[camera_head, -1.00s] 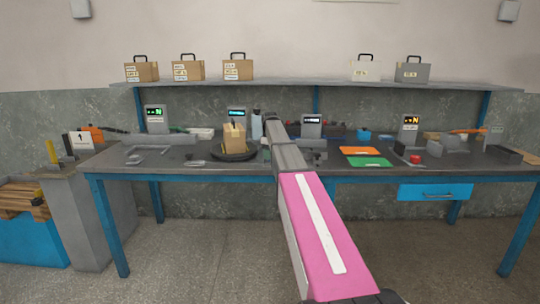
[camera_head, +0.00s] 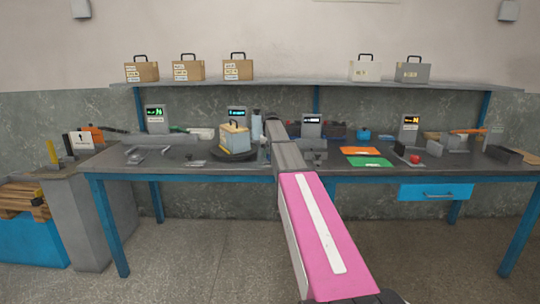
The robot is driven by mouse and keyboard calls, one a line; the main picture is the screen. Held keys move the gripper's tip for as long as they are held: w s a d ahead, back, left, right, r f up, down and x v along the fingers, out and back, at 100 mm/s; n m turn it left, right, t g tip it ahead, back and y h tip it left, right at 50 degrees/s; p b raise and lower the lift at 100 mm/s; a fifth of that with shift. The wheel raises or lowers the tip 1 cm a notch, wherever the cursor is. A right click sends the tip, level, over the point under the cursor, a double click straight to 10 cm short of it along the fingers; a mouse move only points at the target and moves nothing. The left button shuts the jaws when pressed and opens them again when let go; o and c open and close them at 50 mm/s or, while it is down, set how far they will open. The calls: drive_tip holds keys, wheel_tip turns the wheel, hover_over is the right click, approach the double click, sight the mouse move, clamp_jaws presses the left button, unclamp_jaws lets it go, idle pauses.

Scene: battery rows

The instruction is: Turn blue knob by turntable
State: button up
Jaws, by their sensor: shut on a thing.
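The round black turntable (camera_head: 222,157) stands on the bench left of my arm. A cardboard box (camera_head: 235,141) with a pale label sits on it, now at an angle to me. My arm reaches over the bench front, and my gripper (camera_head: 266,146) is at its far end, just right of the turntable. It is small and mostly hidden by my own arm. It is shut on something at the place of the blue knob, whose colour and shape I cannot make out. A small display (camera_head: 237,113) stands behind the turntable.
A pale bottle (camera_head: 257,127) stands close behind the turntable. More displays (camera_head: 156,118) line the bench's back. Orange (camera_head: 361,151) and green (camera_head: 370,162) trays and a red button (camera_head: 414,159) lie to the right. A shelf (camera_head: 300,84) with cases runs above.

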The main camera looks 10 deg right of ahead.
drive_tip(key=m, duration=0.4)
drive_tip(key=shift+m, duration=0.3)
drive_tip(key=m, duration=1)
drive_tip(key=shift+m, duration=0.4)
drive_tip(key=m, duration=0.4)
drive_tip(key=shift+m, duration=0.4)
drive_tip(key=o, duration=0.9)
wheel_tip(320, 180, up, 11)
drive_tip(key=shift+f, duration=0.1)
